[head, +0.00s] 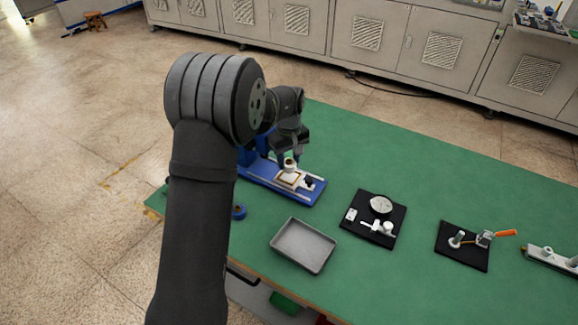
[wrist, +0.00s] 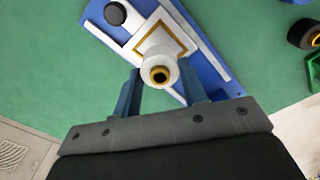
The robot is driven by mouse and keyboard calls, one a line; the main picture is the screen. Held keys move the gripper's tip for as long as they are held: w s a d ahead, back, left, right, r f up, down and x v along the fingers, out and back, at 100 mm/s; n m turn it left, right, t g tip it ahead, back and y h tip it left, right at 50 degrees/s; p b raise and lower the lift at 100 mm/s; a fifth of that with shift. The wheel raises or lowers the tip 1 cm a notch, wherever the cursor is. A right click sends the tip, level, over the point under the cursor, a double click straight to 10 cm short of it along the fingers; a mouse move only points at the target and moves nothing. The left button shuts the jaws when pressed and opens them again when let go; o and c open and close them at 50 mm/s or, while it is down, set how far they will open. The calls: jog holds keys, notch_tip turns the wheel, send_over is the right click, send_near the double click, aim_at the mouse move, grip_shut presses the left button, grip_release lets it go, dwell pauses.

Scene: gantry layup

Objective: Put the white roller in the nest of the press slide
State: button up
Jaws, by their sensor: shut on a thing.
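The white roller (wrist: 148,62), with a yellow ring around a dark bore, is between the two blue fingers of my gripper (wrist: 161,82) in the wrist view. My gripper is shut on it. In the head view the roller (head: 290,163) shows under my gripper (head: 289,158), at the press slide. The slide is a white plate with a yellow-edged square nest (wrist: 181,41) on a blue base (wrist: 207,50); the nest also shows in the head view (head: 291,179). The roller overlaps the near part of the nest and hides some of it. I cannot tell whether it touches the nest floor.
A black knob (wrist: 115,13) stands on the slide's end. A grey tray (head: 303,246) lies in front, with a black mat (head: 357,230) holding small parts to its right. Another black mat (head: 463,254) carries a clamp with an orange handle (head: 506,233). Green table is clear between them.

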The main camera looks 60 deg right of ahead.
aim_at(289, 161)
jog(key=shift+f, duration=1.6)
jog(key=o, duration=1)
jog(key=shift+f, duration=0.1)
notch_tip(289, 161, up, 12)
jog(key=shift+r, duration=0.15)
